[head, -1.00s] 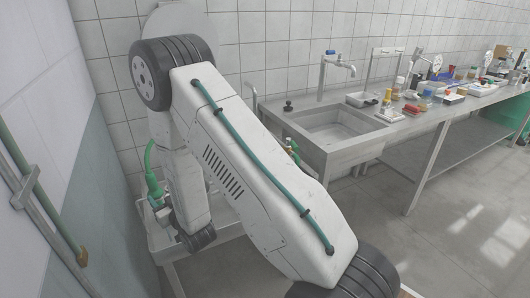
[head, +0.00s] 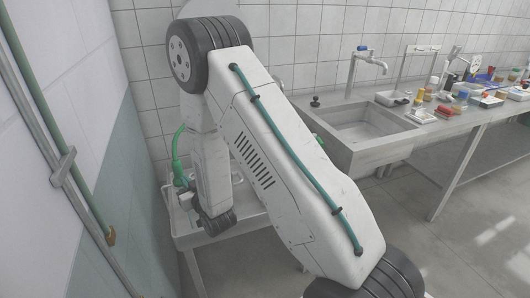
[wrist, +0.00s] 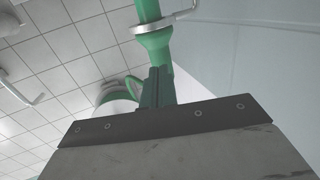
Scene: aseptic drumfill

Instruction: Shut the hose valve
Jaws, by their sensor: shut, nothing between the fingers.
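A green hose fitting with a flared end (wrist: 154,44) is in the wrist view at the top centre. A bent metal bar with a ring (wrist: 165,22) goes round it. In the head view a green hose piece (head: 178,150) stands at the left, just beside my arm. My gripper (wrist: 158,72) shows as two dark fingers pressed together, shut and empty. In the picture its tips overlap the flared end; I cannot tell whether they touch it. The valve handle's position is not clear.
A white basin stand (head: 190,238) is below my arm. A steel sink (head: 365,135) with a tap (head: 368,62) is to the right, joined to a bench (head: 465,125) with many small items. A wall with a green pipe (head: 60,120) is close on the left. Floor is open at the right.

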